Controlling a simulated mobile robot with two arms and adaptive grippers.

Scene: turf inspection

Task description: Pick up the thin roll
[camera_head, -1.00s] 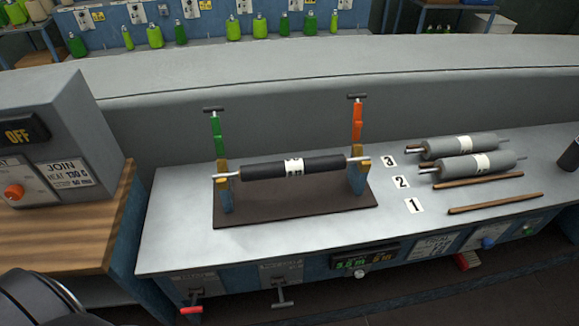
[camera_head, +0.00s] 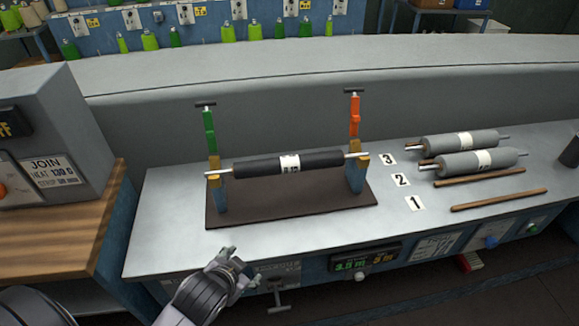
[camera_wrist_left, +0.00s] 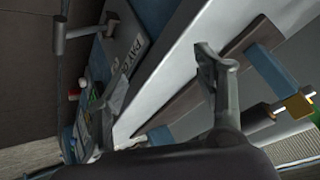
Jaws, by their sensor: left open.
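A thin dark roll (camera_head: 262,167) with a white label lies level across a stand with a brown base (camera_head: 290,205). Its silver shaft ends rest in brass-coloured blocks on two blue posts. My left gripper (camera_head: 232,266) is open and empty at the bench's front edge, below and left of the roll. In the left wrist view, the open fingers (camera_wrist_left: 165,85) are apart, with nothing between them. Part of the dark roll (camera_wrist_left: 258,118) and a brass block show to their right. My right gripper is in neither current view.
Green (camera_head: 210,132) and orange (camera_head: 354,115) upright clamps rise at the stand's ends. Two thicker grey rolls (camera_head: 455,143) (camera_head: 470,162) lie on the right beside number cards. A control box (camera_head: 50,140) stands at left. Bare bench lies in front of the stand.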

